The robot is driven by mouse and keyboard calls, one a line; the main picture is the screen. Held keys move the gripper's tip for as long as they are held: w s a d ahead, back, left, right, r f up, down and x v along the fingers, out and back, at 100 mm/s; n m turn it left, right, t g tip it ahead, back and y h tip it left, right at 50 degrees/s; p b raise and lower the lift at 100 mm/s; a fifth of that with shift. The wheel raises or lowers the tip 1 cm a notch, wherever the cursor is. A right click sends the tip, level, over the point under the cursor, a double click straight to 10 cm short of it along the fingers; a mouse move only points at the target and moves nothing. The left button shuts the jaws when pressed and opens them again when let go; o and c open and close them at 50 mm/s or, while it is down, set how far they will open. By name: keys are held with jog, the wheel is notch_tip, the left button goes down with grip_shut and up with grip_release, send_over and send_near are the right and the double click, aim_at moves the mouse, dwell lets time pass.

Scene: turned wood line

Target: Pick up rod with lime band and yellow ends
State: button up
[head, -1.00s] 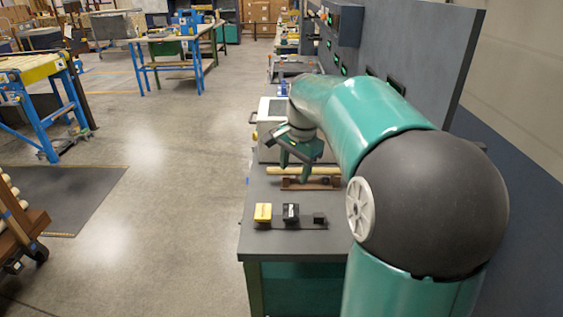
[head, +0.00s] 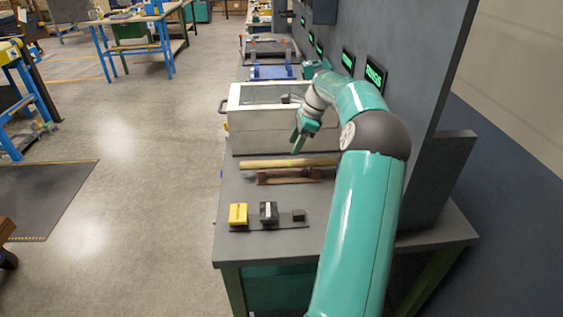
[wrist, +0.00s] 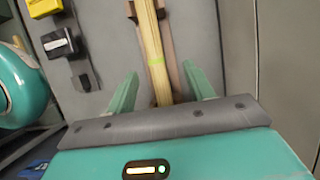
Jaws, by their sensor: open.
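A pale wooden rod (head: 262,164) lies across a brown wooden rack (head: 270,180) on the grey workbench. A lime band shows near its middle, and yellow ends cannot be made out clearly. In the wrist view the rod (wrist: 150,35) runs lengthwise between my fingers, with the lime band between the fingertips. My gripper (head: 297,143) is open and points down above the rod, seemingly apart from it. In the wrist view both green fingers of my gripper (wrist: 160,78) are spread on either side of the rod, and neither holds it.
A yellow block (head: 238,214), a black block (head: 268,212) and a small dark block (head: 298,216) stand on a strip in front of the rack. A white-and-grey machine (head: 255,125) stands behind the rod. A grey wall panel (head: 420,100) bounds the right side.

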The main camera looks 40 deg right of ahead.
aim_at(290, 160)
jog(key=shift+s+a+f, duration=0.25)
jog(key=shift+f, duration=0.05)
jog(key=x, duration=0.5)
jog(key=shift+s+f, duration=0.3)
jog(key=shift+f, duration=0.25)
jog(key=c, duration=1.1)
notch_tip(290, 160, up, 10)
jog(key=shift+d+r, duration=0.1)
jog(key=shift+c, duration=0.2)
